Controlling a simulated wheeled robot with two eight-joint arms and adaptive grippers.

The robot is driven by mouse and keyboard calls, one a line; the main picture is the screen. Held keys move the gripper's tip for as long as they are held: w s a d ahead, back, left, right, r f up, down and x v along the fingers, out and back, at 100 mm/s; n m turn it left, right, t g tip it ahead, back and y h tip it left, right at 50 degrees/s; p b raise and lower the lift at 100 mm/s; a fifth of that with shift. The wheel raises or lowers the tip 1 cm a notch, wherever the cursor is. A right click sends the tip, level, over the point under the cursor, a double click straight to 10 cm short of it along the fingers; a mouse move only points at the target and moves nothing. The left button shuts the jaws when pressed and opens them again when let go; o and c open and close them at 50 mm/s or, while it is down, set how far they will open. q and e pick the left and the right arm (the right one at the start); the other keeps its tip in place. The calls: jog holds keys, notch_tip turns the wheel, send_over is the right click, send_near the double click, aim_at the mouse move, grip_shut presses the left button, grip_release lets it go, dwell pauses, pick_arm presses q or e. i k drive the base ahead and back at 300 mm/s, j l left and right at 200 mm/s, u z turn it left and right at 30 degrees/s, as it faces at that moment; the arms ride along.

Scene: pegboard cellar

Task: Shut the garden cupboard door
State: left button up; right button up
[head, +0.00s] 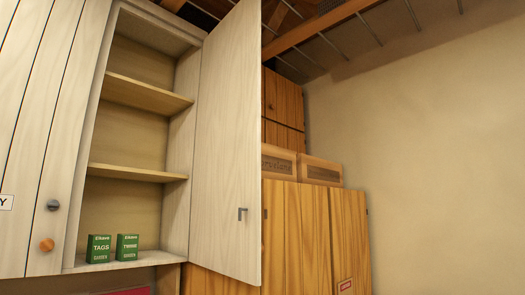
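The garden cupboard (137,178) is a pale wood cabinet on the left in the head view, with bare upper shelves. Its door (222,150) stands wide open, hinged on the cupboard's right side and swung out toward me. Two green boxes stand on the cupboard's bottom shelf, one marked TAGS (99,249) and one marked TWINE (127,247). Neither of my grippers shows in this view.
Left of the opening is a pale panel (30,130) with a grey knob (54,205) and an orange knob (47,244). Behind the door stand orange-brown wooden cabinets (310,235) with crates (320,171) on top. A bare beige wall (430,170) fills the right.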

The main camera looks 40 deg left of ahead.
aim_at(228, 176)
jog(key=i, duration=1.15)
jog(key=i+l+u, duration=0.1)
jog(key=i, duration=1.05)
jog(key=i+u, duration=0.1)
jog(key=u, duration=0.8)
jog(key=i+l+u, duration=0.1)
jog(key=u, duration=0.35)
jog(key=l+u, duration=0.1)
jog(key=u, duration=0.3)
jog(key=i+l+u, duration=0.1)
jog(key=u, duration=1.45)
